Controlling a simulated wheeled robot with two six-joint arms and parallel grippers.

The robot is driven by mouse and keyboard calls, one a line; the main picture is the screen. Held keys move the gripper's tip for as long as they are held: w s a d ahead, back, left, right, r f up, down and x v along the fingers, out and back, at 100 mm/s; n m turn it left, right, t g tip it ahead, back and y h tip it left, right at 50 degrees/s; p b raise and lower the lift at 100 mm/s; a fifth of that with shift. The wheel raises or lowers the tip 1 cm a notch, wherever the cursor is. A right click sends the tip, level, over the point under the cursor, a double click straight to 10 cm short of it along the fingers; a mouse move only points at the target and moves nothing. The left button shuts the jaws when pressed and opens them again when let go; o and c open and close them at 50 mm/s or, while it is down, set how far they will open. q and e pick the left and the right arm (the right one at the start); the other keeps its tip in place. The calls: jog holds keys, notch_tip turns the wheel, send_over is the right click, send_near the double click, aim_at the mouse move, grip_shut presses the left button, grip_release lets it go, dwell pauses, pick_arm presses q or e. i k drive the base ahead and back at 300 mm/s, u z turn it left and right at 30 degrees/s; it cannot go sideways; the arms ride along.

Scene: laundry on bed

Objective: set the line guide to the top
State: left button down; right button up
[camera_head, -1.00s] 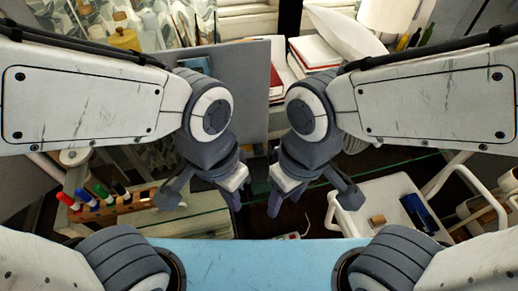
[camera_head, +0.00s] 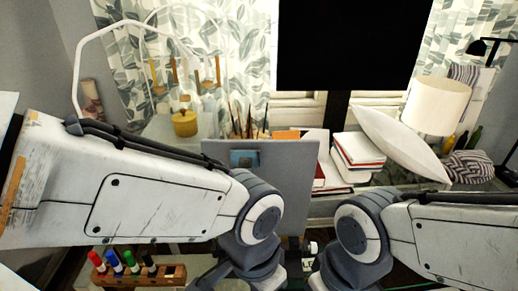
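No part that I can clearly make out as a line guide shows. A plain grey upright panel (camera_head: 285,185) stands in the middle of the head view, with a small blue piece (camera_head: 244,158) near its upper left corner. I cannot tell what that piece is. My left arm crosses in front of the panel's lower left part, and its gripper (camera_head: 268,280) is at the bottom edge, fingers cut off. My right gripper (camera_head: 319,282) is also at the bottom edge, right of the left one, fingers cut off. Whether either is open or shut is hidden.
A wooden rack (camera_head: 140,275) of coloured markers sits at the lower left. Stacked books (camera_head: 357,150), a white cushion (camera_head: 402,142) and a lamp (camera_head: 436,105) stand right of the panel. A yellow pot (camera_head: 184,123) is behind left. A black screen (camera_head: 350,40) hangs above.

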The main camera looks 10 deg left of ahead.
aim_at(294, 244)
jog(key=u, duration=1.4)
jog(key=k, duration=1.2)
jog(key=z, duration=1.45)
